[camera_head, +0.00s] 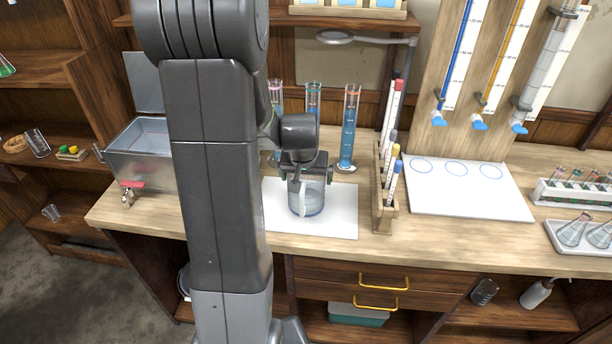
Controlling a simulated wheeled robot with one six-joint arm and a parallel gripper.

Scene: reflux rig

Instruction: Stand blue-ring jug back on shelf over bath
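A clear glass jug (309,200) with a bluish band stands on, or just above, a white sheet (343,222) on the bench. A pale strip shows on its near side, perhaps its handle. My gripper (306,173) points down at the jug's top, with its fingers spread to either side of the rim. Whether they touch the glass cannot be told. The metal bath (150,178) with clear liquid and a raised lid is at the left, partly behind my arm. A wooden shelf (124,20) runs along the back above the bench, also partly hidden by my arm.
Glass cylinders (348,130) stand behind the jug. A wooden rack (384,212) of capped tubes stands close on its right. A lamp-like arm (340,38) hangs behind. A white board (470,200) with blue circles lies right, below burettes. The bath's red-handled tap (130,187) juts forward.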

